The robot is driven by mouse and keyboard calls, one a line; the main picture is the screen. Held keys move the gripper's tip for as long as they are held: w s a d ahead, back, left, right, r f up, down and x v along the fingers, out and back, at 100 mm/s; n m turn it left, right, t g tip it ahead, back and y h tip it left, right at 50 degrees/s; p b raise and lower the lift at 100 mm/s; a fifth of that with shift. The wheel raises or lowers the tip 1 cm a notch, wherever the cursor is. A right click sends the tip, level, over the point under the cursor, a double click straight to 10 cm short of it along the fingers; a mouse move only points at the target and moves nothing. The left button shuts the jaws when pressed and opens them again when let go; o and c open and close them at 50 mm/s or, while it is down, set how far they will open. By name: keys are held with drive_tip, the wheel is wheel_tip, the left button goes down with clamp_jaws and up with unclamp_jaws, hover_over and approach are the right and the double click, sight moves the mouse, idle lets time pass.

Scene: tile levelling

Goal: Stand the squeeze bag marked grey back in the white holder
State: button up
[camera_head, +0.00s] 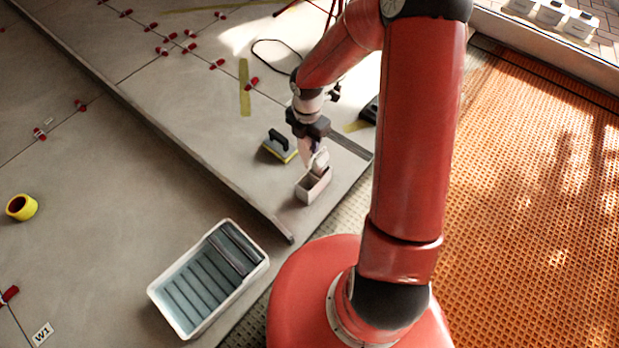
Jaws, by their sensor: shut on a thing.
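My gripper (312,147) is at the centre of the head view, pointing down and shut on the squeeze bag (319,161). The bag is pale and small, and its marking cannot be read from here. The white holder (313,188) is a small open box on the grey tiled floor, just below my gripper. The bag is at the holder's opening, over its upper edge; I cannot tell how deep it sits or whether it touches the bottom. My arm and gripper hide part of the bag.
A float with a dark handle and yellow edge (281,147) lies left of the holder. A white tub with rollers (160,291) stands at lower left.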

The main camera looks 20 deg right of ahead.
wheel_tip(320, 180, down, 16)
drive_tip(key=b, duration=0.4)
drive_tip(key=shift+f, duration=0.35)
drive_tip(key=o, duration=0.9)
